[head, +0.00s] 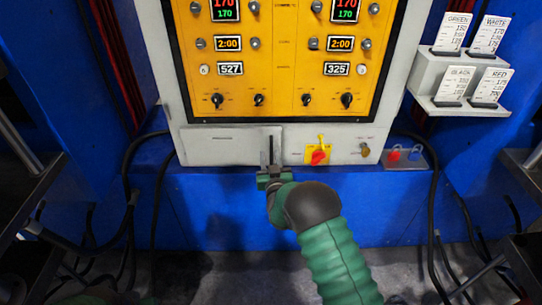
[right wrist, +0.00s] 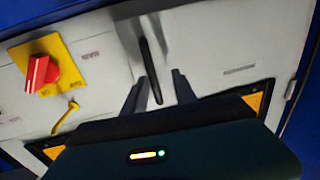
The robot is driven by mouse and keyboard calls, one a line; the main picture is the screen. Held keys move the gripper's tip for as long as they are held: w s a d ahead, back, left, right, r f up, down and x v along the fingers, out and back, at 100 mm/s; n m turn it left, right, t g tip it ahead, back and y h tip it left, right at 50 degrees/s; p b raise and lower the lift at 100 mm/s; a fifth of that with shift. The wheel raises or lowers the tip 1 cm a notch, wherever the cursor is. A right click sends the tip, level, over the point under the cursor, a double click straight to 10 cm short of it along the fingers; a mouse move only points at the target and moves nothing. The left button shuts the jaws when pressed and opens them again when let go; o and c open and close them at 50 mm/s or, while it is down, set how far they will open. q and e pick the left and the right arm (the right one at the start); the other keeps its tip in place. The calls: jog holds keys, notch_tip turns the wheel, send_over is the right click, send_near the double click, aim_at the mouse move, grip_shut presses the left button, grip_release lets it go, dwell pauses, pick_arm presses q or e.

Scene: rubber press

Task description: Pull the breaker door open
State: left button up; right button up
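The breaker door (head: 225,138) is a pale panel at the bottom left of the control cabinet and looks closed. Its dark upright handle (head: 274,150) is near the door's right side. In the right wrist view the handle (right wrist: 150,70) is a black bar on the pale panel. My right gripper (head: 270,172) is at the cabinet's lower edge, just below the handle. In the right wrist view its fingers (right wrist: 158,90) are apart, with the handle's near end between them; contact is unclear. My left gripper is not in view.
A red rotary switch on a yellow plate (head: 318,153) is right of the door. The yellow control panel (head: 284,80) is above. Black cables (head: 130,195) hang on both sides.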

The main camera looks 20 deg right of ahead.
jog(key=shift+d+f, duration=0.1)
jog(key=shift+d, duration=0.2)
